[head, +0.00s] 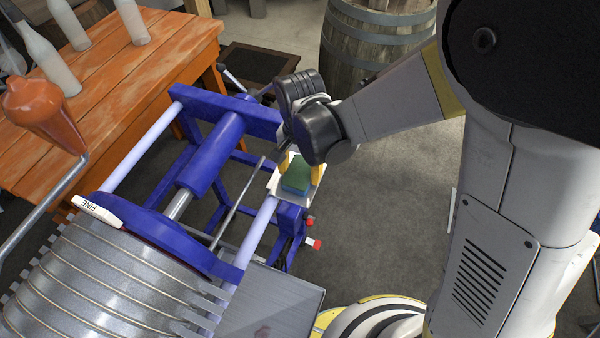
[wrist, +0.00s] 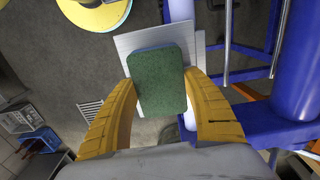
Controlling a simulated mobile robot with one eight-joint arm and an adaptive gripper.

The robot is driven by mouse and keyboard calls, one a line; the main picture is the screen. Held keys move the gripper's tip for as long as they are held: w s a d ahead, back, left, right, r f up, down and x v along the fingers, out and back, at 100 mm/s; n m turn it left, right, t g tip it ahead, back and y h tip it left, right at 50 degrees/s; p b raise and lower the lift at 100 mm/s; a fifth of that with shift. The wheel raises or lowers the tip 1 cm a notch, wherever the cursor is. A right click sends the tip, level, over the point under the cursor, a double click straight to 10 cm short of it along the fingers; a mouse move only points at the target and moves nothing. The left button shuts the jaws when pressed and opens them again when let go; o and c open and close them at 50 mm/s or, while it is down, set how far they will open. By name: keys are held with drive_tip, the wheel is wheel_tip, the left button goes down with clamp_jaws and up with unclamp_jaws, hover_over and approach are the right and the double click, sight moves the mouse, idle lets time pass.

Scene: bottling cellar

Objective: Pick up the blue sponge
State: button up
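The sponge (head: 297,177) has a green top and blue sides. It sits over a small pale plate (head: 277,184) on the blue metal frame; I cannot tell whether it rests on the plate or is just above it. In the wrist view the green face of the sponge (wrist: 159,82) fills the space between my fingertips, with a pale plate (wrist: 124,43) behind it. My gripper (head: 300,167) comes down from above, its yellow fingers on either side of the sponge. In the wrist view my gripper (wrist: 160,78) has both tips close along the sponge's long sides; firm contact is not clear.
The blue frame (head: 208,150) has rails and a ribbed metal drum (head: 110,285) at lower left. An orange pear-shaped handle (head: 40,110) rises at left. A wooden table (head: 120,75) with bottles stands upper left, a barrel (head: 375,35) at the back.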

sight(301, 171)
drive_tip(key=shift+r, duration=0.1)
drive_tip(key=shift+c, duration=0.2)
wheel_tip(301, 171, up, 5)
drive_tip(key=shift+d+f+p, duration=0.1)
drive_tip(key=shift+f+p, duration=0.1)
drive_tip(key=shift+p, duration=0.85)
drive_tip(key=d+r+p, duration=0.2)
drive_tip(key=d+r, duration=0.4)
drive_tip(key=d, duration=0.5)
drive_tip(key=shift+w+d+p, duration=0.25)
drive_tip(key=shift+w+p, duration=0.05)
drive_tip(key=shift+w, duration=0.05)
drive_tip(key=shift+r, duration=0.1)
drive_tip(key=shift+c, duration=0.3)
